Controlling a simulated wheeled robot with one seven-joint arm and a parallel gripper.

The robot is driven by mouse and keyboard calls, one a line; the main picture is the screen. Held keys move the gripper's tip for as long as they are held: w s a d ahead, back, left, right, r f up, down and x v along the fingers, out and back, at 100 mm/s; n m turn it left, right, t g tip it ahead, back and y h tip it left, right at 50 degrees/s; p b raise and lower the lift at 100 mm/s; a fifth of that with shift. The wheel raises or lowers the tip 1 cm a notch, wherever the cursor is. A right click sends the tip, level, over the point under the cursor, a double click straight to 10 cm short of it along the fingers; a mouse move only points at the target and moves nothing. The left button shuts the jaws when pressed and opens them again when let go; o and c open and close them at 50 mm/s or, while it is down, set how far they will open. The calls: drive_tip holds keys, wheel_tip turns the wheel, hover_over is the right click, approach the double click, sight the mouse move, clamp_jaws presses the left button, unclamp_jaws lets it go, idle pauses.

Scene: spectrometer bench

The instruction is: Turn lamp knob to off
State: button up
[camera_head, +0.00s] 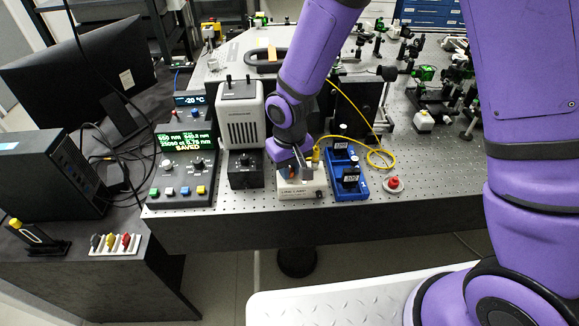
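A small white box (303,191) with lettering on its front stands at the front edge of the perforated bench; it looks like a lamp unit. My gripper (293,172) points down over it, close to or touching its top. The fingers and any knob there are too small and too covered to make out. I cannot tell for sure which knob is the lamp's.
A control box (183,178) with knobs, coloured buttons and a lit "SAVED" screen stands left. A blue holder (347,172) with black labelled blocks and a red button (394,182) are to the right. A yellow cable (378,152) loops behind. The right front bench is clear.

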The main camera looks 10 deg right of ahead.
clamp_jaws()
drive_tip(key=shift+n, duration=0.3)
drive_tip(key=n, duration=0.9)
drive_tip(key=shift+n, duration=0.3)
drive_tip(key=o, duration=0.7)
unclamp_jaws()
drive_tip(key=shift+o, duration=0.2)
